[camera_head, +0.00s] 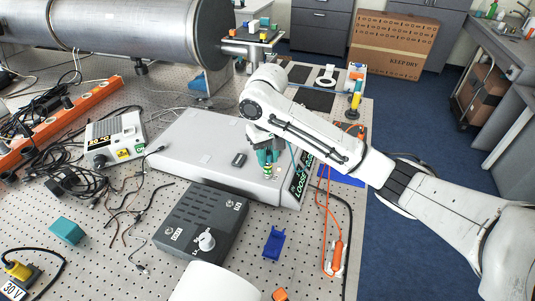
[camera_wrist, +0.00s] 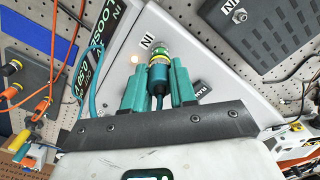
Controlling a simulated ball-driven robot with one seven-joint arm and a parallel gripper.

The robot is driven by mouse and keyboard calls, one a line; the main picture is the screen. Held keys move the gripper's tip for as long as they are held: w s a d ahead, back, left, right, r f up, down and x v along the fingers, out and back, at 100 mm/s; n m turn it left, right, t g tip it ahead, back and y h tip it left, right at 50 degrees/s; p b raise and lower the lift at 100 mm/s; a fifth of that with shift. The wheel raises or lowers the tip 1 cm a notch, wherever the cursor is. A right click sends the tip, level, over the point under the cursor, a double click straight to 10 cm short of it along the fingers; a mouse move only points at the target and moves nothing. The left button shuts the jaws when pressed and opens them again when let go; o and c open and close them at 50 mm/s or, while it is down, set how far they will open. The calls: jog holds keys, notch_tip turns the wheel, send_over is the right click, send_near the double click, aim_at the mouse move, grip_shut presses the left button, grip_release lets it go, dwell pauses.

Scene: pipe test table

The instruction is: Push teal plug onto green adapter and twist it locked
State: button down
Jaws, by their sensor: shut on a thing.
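The teal plug (camera_wrist: 158,76) is between the teal fingers of my gripper (camera_wrist: 157,80), which is shut on it, with its cable running back towards my wrist. The green adapter (camera_wrist: 161,54), with a yellow-green ring, sits on the light grey box beside an "IN" label. The plug's front end is in line with the adapter and appears to meet it; how deep it sits and its lock position cannot be told. In the head view my gripper (camera_head: 265,157) is at the box's front, just above the adapter (camera_head: 267,174). My fingers hide the plug there.
The light grey box (camera_head: 200,150) carries a "LOOSE" label panel on its right end. A blue bracket (camera_head: 274,243) and orange cables (camera_head: 327,215) lie nearby. Loose cables clutter the left.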

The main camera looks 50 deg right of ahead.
jog(key=shift+f+m, duration=0.1)
jog(key=shift+m, duration=0.2)
jog(key=shift+a+m, duration=0.1)
jog(key=shift+m, duration=0.6)
jog(key=c, duration=0.8)
grip_release()
notch_tip(320, 180, up, 11)
jog(key=shift+f, duration=0.1)
